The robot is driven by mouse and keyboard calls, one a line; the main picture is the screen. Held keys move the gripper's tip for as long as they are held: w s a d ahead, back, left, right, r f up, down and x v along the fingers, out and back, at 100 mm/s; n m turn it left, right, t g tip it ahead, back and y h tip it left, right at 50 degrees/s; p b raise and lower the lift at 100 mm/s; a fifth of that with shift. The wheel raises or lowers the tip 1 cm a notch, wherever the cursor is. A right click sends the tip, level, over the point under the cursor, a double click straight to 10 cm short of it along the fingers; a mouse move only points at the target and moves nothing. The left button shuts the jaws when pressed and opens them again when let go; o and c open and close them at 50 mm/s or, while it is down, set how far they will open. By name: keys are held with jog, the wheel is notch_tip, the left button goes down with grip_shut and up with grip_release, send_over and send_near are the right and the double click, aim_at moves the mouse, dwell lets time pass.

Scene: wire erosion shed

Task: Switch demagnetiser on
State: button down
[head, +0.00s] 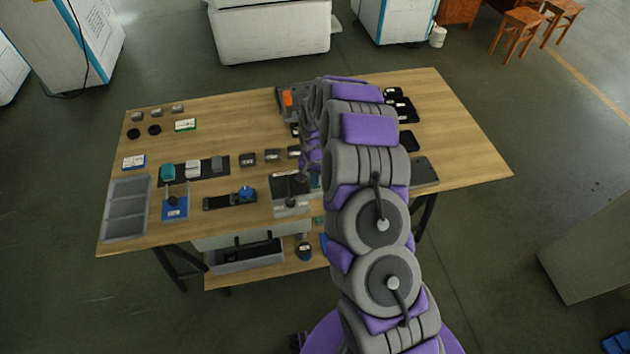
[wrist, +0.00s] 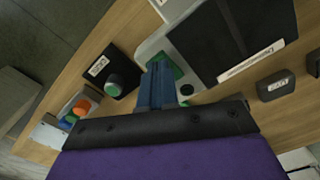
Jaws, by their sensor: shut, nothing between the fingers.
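The demagnetiser, a light grey box with a dark top plate bearing its name label, fills the upper middle of the wrist view (wrist: 232,38). What looks like the same box stands near the table's front edge in the head view (head: 291,205). A green part (wrist: 186,72), which may be its switch, shows at the box's edge, partly hidden by my fingers. My gripper (wrist: 158,72) is shut and empty, its blue fingers over or against this green part; I cannot tell whether they touch. In the head view my arm mostly hides the gripper. The switch's on or off state cannot be read.
A dark labelled box with a green knob (wrist: 115,86) sits left of the fingers. A small dark labelled block (wrist: 275,85) lies to the right. On the wooden table (head: 450,125) are a grey compartment tray (head: 127,207) and a blue-based stand (head: 175,208). The table's right end is clear.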

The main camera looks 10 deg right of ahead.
jog(key=shift+r+p, duration=1)
jog(key=shift+r, duration=2.25)
jog(key=s+a+r+n, duration=0.2)
jog(key=s+r+n, duration=0.2)
jog(key=s+r, duration=1.4)
jog(key=s+d+r+n+g, duration=0.1)
jog(key=s+r, duration=0.3)
jog(key=s, duration=0.8)
jog(key=s+d+r+n, duration=0.1)
jog(key=s+r, duration=0.4)
jog(key=s, duration=0.7)
jog(key=shift+g, duration=0.4)
